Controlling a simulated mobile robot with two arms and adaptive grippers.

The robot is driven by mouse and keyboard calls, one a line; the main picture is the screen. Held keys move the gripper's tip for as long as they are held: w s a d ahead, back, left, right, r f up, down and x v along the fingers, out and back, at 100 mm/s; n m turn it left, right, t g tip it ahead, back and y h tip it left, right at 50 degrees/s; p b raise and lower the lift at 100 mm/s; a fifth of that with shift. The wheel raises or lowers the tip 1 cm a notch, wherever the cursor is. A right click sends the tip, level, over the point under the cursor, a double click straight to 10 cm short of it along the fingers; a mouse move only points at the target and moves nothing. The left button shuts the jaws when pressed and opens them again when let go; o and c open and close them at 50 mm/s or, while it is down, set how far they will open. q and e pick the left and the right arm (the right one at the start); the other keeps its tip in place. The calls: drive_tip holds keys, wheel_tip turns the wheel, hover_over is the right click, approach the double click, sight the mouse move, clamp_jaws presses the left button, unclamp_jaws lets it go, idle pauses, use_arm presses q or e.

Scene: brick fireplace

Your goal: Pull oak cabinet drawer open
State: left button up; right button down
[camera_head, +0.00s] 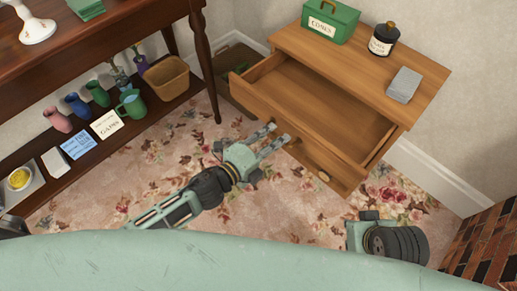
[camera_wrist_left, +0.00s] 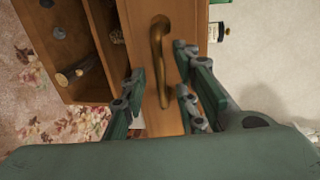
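The oak cabinet (camera_head: 400,62) stands at the upper right of the head view. Its top drawer (camera_head: 320,108) is pulled well out, and the inside looks empty. My left gripper (camera_head: 277,134) is at the drawer's front, with its fingers apart. In the left wrist view, the brass handle (camera_wrist_left: 158,45) runs upright on the wooden drawer front. My left gripper (camera_wrist_left: 160,94) has fingers on either side of the handle's lower part, with a visible gap on the left side. Contact on the right side is unclear. My right gripper is not visible; part of my right arm shows at lower right.
A green tin (camera_head: 330,20), a black jar (camera_head: 383,40) and a grey block (camera_head: 403,85) stand on the cabinet top. A dark wooden table (camera_head: 120,40) with a low shelf of vases and cards is at left. A brick hearth (camera_head: 490,245) is at lower right. Floral carpet lies between.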

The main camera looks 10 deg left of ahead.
use_arm(q)
drive_tip(key=v, duration=1)
drive_tip(key=shift+w, duration=0.1)
